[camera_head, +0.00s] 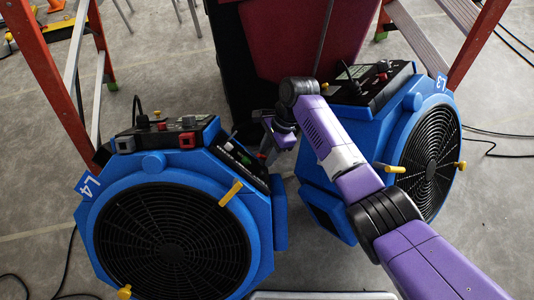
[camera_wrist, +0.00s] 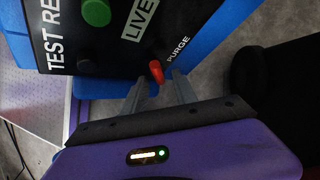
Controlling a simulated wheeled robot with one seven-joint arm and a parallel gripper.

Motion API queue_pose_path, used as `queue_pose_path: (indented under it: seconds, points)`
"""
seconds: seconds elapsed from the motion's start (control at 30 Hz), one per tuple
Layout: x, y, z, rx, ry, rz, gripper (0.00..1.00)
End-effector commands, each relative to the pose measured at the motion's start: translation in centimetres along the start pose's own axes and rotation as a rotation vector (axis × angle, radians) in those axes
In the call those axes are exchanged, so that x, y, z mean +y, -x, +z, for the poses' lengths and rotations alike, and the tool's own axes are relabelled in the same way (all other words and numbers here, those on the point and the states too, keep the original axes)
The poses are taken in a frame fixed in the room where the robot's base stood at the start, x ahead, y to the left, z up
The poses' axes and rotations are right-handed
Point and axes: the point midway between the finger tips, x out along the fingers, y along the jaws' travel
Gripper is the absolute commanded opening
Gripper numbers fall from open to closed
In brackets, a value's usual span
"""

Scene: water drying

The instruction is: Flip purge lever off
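The purge lever (camera_wrist: 156,70) is a small red lever on a dark panel, next to the word PURGE in the wrist view. My gripper (camera_wrist: 161,82) is open, with its two grey fingers pointing at the panel. The lever's red end shows between the fingertips; I cannot tell whether either finger touches it. In the head view my gripper (camera_head: 268,150) is beside the dark side panel (camera_head: 240,158) of the blue fan unit marked L4 (camera_head: 147,187). The lever is too small there to make out clearly.
A green knob (camera_wrist: 96,12) and a LIVE label (camera_wrist: 139,22) are on the same panel. A second blue fan, L3 (camera_head: 392,125), stands right of my arm. Ladders with orange-red rails (camera_head: 48,85) stand behind. Grey floor is open at far left.

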Motion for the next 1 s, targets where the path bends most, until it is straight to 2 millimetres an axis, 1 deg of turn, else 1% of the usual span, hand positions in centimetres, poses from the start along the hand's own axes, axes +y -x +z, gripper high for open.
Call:
queue_pose_path:
  seconds: [0.27,0.3,0.37,0.4,0.47,0.77,1.0]
  points:
    - [0.02,-0.23,0.03,0.000,0.000,0.000,0.34]
    - [0.02,-0.23,0.03,0.000,0.000,0.000,0.30]
    - [0.01,-0.22,0.03,0.000,0.000,0.000,0.18]
    - [0.01,-0.22,0.03,0.000,0.000,0.000,0.11]
    - [-0.01,-0.22,0.02,0.000,0.000,-0.001,0.00]
    - [-0.08,-0.12,0.07,-0.003,0.007,-0.011,0.00]
    - [0.23,0.10,0.14,-0.020,0.075,-0.063,0.00]
